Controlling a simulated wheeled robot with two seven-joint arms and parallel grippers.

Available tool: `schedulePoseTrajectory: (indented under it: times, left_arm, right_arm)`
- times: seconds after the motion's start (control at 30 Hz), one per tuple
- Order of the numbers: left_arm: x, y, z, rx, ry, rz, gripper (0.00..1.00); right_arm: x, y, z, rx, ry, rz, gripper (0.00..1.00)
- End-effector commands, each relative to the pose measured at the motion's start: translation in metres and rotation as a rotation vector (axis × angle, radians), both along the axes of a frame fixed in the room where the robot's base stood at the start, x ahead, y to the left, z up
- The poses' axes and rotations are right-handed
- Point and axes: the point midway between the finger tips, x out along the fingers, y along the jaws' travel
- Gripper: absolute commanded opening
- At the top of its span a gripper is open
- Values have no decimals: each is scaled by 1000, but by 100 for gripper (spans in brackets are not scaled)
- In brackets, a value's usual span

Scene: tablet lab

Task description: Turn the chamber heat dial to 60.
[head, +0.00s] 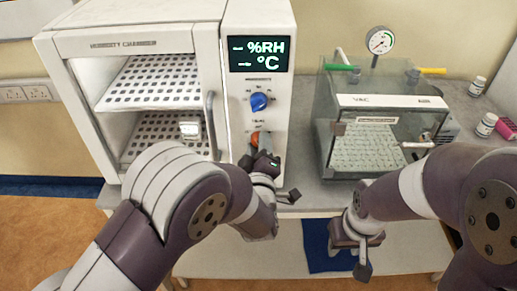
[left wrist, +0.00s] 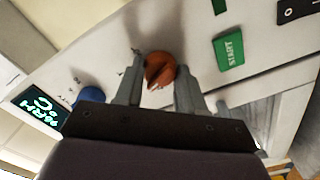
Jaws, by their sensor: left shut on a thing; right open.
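The humidity chamber (head: 130,40) stands at the back left, with a control panel on its right side. Its orange dial (head: 254,139), low on the panel, is partly hidden by my left gripper (head: 262,156). In the left wrist view, that gripper's fingers are on either side of the orange dial (left wrist: 159,69), shut on it. The dial's scale and setting are too small or hidden to read. A blue dial (head: 259,102) sits above it, under a dark display (head: 259,54) showing dashes with %RH and °C. My right gripper (head: 356,250) is open and empty in front of the bench.
A green START button (left wrist: 230,50) shows near the orange dial. A glass vacuum box (head: 375,145) with a gauge (head: 380,40) stands to the right. Small bottles (head: 486,125) are at the far right.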

Motion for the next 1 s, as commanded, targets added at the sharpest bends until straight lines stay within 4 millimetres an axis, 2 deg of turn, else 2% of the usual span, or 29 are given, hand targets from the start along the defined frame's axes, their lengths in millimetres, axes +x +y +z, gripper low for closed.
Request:
schedulePoseTrajectory:
  times: [0.47,1.0]
  left_arm:
    - [-1,0,-2,450,5,-1,8]
    - [-1,0,-1,963,5,-3,8]
  right_arm:
    - [0,0,-4,0,0,0,43]
    - [0,0,5,0,0,0,43]
